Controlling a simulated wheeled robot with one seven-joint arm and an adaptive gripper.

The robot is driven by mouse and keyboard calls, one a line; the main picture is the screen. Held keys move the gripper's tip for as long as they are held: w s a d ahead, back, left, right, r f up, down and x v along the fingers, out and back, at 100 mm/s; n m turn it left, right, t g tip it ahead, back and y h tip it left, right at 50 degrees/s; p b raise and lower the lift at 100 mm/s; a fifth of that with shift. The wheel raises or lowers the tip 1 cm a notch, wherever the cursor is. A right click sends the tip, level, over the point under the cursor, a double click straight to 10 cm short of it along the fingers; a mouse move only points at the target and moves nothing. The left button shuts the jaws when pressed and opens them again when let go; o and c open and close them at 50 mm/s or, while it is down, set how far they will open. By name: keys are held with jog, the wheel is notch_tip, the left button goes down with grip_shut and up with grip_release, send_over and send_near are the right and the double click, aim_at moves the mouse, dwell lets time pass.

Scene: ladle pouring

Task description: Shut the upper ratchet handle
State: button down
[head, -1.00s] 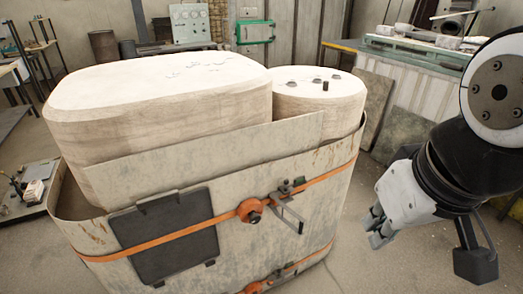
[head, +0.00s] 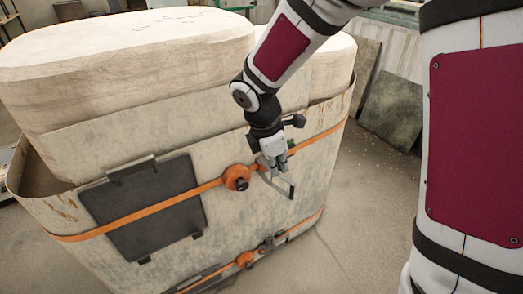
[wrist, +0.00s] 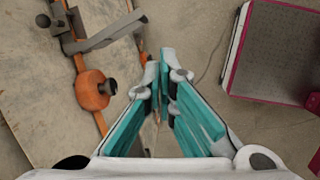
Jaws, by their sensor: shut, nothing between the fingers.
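The upper ratchet handle (head: 291,191) is a grey metal lever on the upper orange strap. It sticks out from the ratchet at an angle, away from the wall of the shell. In the wrist view the handle (wrist: 108,35) reaches from the ratchet body (wrist: 58,22) at the upper left toward the right. My gripper (head: 274,163) is in front of the ratchet in the head view and hides part of it. In the wrist view my gripper (wrist: 161,78) has its teal-padded fingers together and empty, to the right of the orange knob (wrist: 95,90) and below the handle, apart from both.
The upper orange strap (head: 180,203) runs around a worn shell (head: 62,215) holding large pale blocks (head: 120,75). A dark panel (head: 145,215) hangs left of the ratchet. A lower strap with a second ratchet (head: 266,244) sits below. Floor to the right (head: 370,220) is clear.

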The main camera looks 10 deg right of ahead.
notch_tip(320, 180, down, 7)
jog(key=w+a+n, duration=0.3)
jog(key=b, duration=0.3)
send_over(282, 192)
jog(key=s+a, duration=0.2)
jog(key=s, duration=0.2)
jog(key=shift+d+f, duration=0.15)
jog(key=shift+f, duration=4.55)
jog(key=shift+d+p, duration=0.1)
jog(key=shift+p, duration=0.2)
